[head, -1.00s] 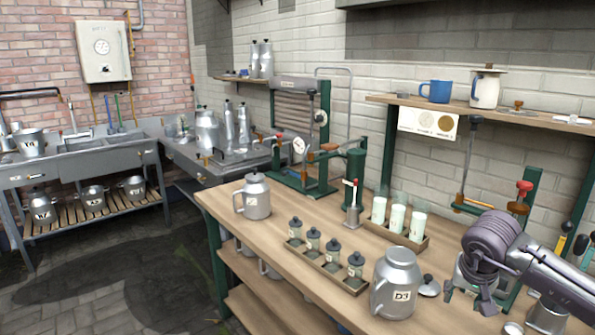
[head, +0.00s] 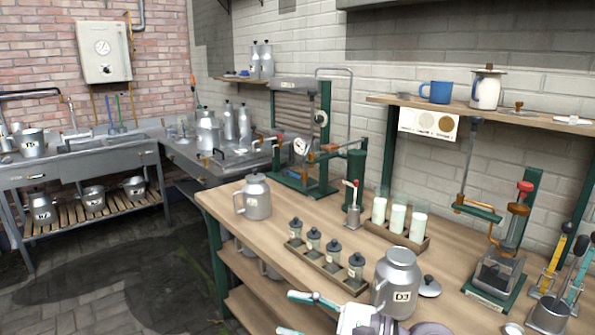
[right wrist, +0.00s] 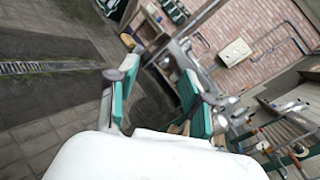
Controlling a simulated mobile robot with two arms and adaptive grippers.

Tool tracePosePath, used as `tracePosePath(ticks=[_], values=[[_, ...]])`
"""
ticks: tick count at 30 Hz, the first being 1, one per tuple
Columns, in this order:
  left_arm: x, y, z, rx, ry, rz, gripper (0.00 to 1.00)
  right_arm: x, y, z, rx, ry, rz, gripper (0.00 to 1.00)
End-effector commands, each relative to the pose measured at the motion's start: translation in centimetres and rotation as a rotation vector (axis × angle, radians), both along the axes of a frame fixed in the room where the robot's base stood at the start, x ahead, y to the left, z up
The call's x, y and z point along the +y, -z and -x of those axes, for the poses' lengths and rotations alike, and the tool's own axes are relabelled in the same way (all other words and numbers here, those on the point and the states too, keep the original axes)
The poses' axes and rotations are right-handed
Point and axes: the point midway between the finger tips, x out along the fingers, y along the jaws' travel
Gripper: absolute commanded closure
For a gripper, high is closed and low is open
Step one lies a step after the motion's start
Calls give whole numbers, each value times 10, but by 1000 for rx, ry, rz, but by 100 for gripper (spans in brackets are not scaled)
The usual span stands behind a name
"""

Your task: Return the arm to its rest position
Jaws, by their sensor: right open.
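My right gripper (head: 284,312) is at the bottom edge of the head view, in front of the bench. Its two teal-edged fingers are spread and point left. In the right wrist view the same gripper (right wrist: 158,70) shows two fingers wide apart with nothing between them, above the paved floor. The rest of my right arm is mostly cut off at the bottom of the head view, below the metal can marked D3 (head: 397,283). My left gripper is in neither view.
The wooden bench (head: 330,215) holds a lidded can (head: 256,197), a tray of small dark-topped jars (head: 325,268), a rack of white glasses (head: 420,248) and a loose lid (head: 429,286). A green-framed press (head: 497,262) stands at right. The floor at left (head: 100,270) is open.

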Motion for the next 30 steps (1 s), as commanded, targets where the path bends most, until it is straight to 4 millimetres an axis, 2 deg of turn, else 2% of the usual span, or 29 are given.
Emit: tracePosePath(ticks=[1, 2, 3, 5, 7, 8, 11, 12, 15, 17, 18, 21, 24, 30], values=[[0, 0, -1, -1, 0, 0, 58, 1, -19, 4, 155, 51, -225, 50], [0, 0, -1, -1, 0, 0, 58, -3, -30, 2, 251, 86, -357, 50], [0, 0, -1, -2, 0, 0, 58, -14, -42, -2, 381, 133, -532, 50], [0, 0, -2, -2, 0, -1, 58, -37, -49, -10, 583, 207, -790, 50], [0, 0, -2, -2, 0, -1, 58, -72, -41, -21, 822, 301, -1089, 50], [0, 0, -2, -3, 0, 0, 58, -88, -32, -24, 924, 346, -1216, 50], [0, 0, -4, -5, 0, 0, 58, -141, 18, -24, 1248, 510, -1635, 50], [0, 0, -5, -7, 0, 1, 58, -159, 44, -19, 1359, 581, -1790, 50], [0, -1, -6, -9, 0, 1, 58, -190, 107, 9, 1587, 764, -2140, 50], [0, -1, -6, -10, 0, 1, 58, -202, 142, 33, 1686, 882, -2326, 50], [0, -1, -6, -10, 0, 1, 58, -207, 163, 50, -1735, -957, 2434, 50], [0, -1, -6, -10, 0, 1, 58, -213, 200, 91, -1527, -954, 2233, 50], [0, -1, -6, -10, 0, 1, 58, -214, 226, 127, -1362, -954, 2079, 50], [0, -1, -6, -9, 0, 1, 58, -210, 257, 193, -1099, -962, 1841, 50]])
